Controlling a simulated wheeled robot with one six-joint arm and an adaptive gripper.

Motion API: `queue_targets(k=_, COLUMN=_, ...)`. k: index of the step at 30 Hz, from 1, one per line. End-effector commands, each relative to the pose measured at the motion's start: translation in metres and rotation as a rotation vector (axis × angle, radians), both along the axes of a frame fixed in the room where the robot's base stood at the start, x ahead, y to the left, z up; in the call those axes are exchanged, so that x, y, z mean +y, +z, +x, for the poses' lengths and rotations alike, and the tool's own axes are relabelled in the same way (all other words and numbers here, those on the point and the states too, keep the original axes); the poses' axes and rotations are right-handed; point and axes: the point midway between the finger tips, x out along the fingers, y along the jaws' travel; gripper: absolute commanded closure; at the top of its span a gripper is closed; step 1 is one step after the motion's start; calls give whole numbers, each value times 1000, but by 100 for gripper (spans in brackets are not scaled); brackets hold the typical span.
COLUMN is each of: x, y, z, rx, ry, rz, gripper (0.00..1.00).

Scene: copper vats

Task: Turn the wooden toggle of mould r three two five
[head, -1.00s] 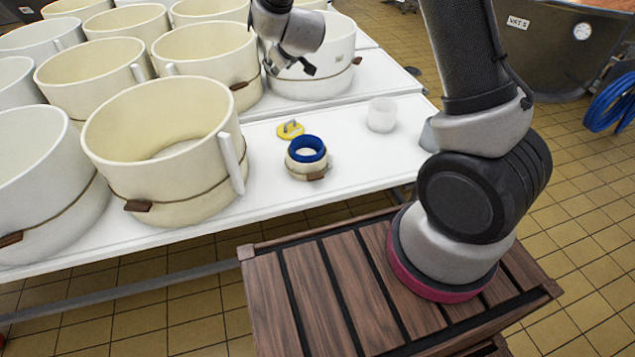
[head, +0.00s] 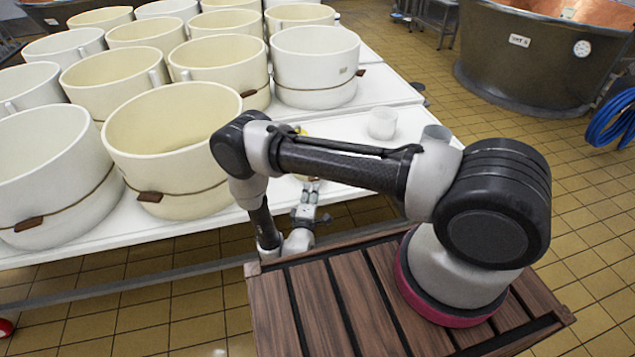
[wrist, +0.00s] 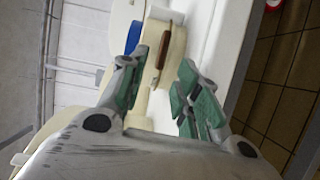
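A small cream mould (wrist: 178,60) with a blue ring (wrist: 133,37) at its top lies ahead of my gripper (wrist: 160,84) in the wrist view. A brown wooden toggle (wrist: 163,47) sits on its side wall, just beyond the fingertips and roughly between them. My gripper is open, its green-padded fingers apart with nothing between them. In the head view my gripper (head: 311,189) is at the table's front edge, and my arm hides nearly all of the small mould. No mould number is readable.
Large cream moulds (head: 172,150) with brown toggles (head: 150,197) crowd the white table (head: 400,135) to the left and back. A copper vat (head: 540,60) stands far right.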

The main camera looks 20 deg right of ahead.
Motion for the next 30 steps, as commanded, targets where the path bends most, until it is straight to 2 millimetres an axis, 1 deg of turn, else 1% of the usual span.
queue_targets(k=2, x=-3, y=-4, z=-7, rx=-8, ry=2, rz=-33, gripper=68)
queue_targets(k=5, x=-7, y=-5, z=-6, rx=-13, ry=-1, rz=-49, gripper=68)
queue_targets(k=8, x=-12, y=-5, z=7, rx=-14, ry=-2, rz=-48, gripper=68)
queue_targets(k=15, x=-27, y=-5, z=44, rx=-15, ry=-1, rz=-45, gripper=68)
queue_targets(k=19, x=-32, y=-5, z=57, rx=-12, ry=0, rz=-46, gripper=68)
queue_targets(k=22, x=-34, y=-5, z=61, rx=-13, ry=0, rz=-47, gripper=68)
queue_targets(k=29, x=-34, y=-5, z=62, rx=-12, ry=1, rz=-46, gripper=68)
queue_targets(k=30, x=-34, y=-5, z=62, rx=-12, ry=1, rz=-46, gripper=73)
